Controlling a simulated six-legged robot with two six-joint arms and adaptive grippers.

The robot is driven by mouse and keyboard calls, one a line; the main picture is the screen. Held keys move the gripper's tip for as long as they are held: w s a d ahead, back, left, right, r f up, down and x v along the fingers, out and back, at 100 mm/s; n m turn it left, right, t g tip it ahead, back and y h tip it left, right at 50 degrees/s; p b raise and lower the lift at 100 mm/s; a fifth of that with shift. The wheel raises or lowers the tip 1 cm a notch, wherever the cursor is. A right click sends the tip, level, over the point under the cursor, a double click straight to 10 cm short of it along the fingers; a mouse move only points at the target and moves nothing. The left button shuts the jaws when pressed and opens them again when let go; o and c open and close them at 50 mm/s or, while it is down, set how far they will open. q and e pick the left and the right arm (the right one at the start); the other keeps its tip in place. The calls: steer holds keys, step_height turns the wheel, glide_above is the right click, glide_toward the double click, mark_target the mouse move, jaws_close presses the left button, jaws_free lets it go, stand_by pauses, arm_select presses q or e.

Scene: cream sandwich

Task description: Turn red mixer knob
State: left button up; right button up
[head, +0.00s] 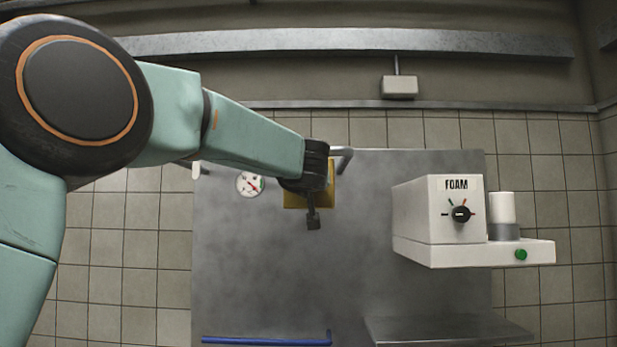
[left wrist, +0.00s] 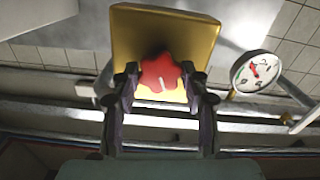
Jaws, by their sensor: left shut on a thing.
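In the left wrist view a red knob (left wrist: 161,73) with rounded lobes and a small white mark sits on a yellow plate (left wrist: 133,35). My left gripper (left wrist: 162,92) has one finger on each side of the knob and is shut on it. In the head view the yellow plate (head: 330,190) is on the metal wall panel, mostly behind my left gripper (head: 312,218). The red knob is hidden there by the gripper. My right gripper is in neither view.
A round gauge (head: 250,184) is just left of the yellow plate; it also shows in the left wrist view (left wrist: 257,72). A white FOAM machine (head: 437,212) with a black dial stands at the right. A blue bar (head: 265,341) runs along the bottom. The panel's middle is clear.

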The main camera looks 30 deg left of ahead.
arm_select(q)
steer(key=shift+n+p, duration=0.85)
steer(key=shift+n, duration=2.35)
steer(key=o, duration=0.8)
steer(key=shift+c, duration=0.2)
steer(key=o, duration=0.4)
steer(key=shift+s+d+r, duration=0.15)
steer(key=shift+s+r, duration=0.1)
steer(key=shift+s, duration=0.3)
step_height(320, 180, up, 10)
